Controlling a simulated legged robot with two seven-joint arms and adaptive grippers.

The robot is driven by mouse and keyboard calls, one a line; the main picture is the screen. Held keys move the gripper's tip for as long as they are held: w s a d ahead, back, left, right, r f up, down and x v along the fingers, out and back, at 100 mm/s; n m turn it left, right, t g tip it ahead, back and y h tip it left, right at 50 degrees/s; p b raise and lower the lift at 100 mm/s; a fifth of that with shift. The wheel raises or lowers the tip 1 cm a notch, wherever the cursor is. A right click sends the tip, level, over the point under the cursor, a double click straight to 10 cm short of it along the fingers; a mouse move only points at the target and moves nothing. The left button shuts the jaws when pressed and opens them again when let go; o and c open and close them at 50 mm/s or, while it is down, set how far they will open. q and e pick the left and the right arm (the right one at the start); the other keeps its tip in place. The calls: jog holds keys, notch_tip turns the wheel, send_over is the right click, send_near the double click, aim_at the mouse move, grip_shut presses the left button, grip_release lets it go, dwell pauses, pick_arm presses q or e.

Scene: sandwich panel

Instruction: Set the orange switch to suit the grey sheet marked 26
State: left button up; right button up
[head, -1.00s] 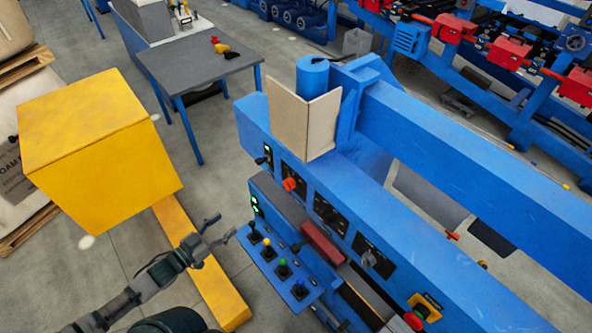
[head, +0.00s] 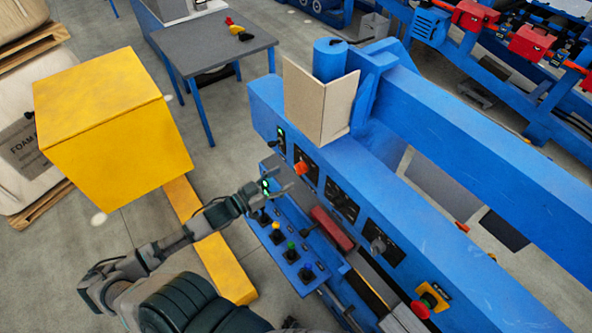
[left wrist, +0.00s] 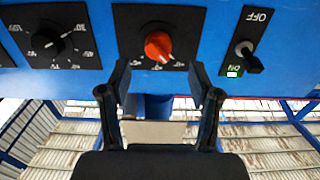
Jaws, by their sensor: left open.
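The orange switch (head: 300,168) is a round knob on a black dial plate on the blue machine's front. In the left wrist view the orange switch (left wrist: 158,46) has a pale pointer mark at its lower right; the dial's markings are too small to read. My left gripper (head: 284,180) is open and empty, just in front of the panel. In the left wrist view its fingertips (left wrist: 160,80) are apart, on either side of and below the knob, not closed on it. I see no grey sheet marked 26. My right gripper is out of view.
A black dial (left wrist: 58,44) and an OFF/ON toggle (left wrist: 247,57) flank the switch. Small levers (head: 291,254) and a red bar (head: 331,229) lie below the panel. A red emergency button (head: 421,308) is at lower right. A yellow box (head: 115,125) stands left.

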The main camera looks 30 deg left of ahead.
aim_at(296, 169)
pick_arm(q)
jog(key=x, duration=0.6)
jog(key=shift+d, duration=0.2)
jog(key=shift+a, duration=0.15)
jog(key=c, duration=0.5)
jog(key=shift+s, duration=0.1)
jog(key=c, duration=0.6)
